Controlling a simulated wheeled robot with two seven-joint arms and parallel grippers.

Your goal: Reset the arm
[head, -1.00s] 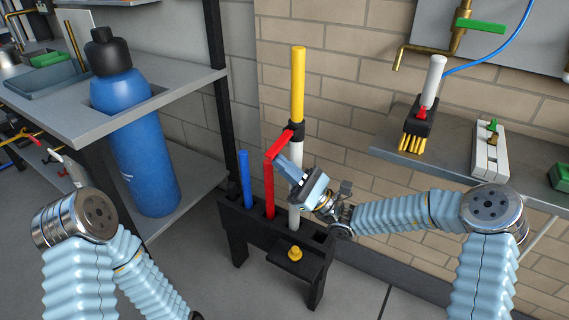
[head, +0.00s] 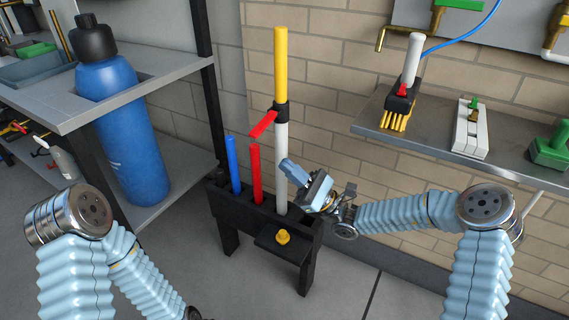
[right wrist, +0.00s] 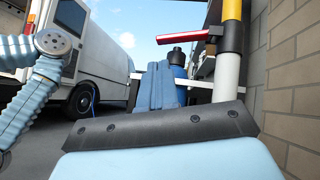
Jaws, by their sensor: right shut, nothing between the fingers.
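A tall tube stands in a black rack (head: 294,226). It has a yellow upper part (head: 281,65), a black collar (head: 282,110) with a red lever (head: 263,124) slanting down-left, and a white lower part (head: 281,165). My right gripper (head: 286,166) is shut and empty, its fingertips by the white part, below the lever; contact cannot be told. In the right wrist view its blue fingers (right wrist: 158,86) are together, left of the white tube (right wrist: 226,76), with the red lever (right wrist: 189,36) above. My left arm (head: 135,272) hangs low at left; its gripper is out of view.
A short blue tube (head: 233,164) and red tube (head: 256,173) stand in the rack; a yellow knob (head: 283,237) is on its front ledge. A blue bottle (head: 127,130) sits in the left shelf. A grey wall shelf (head: 440,131) at right holds a brush (head: 400,108) and fittings.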

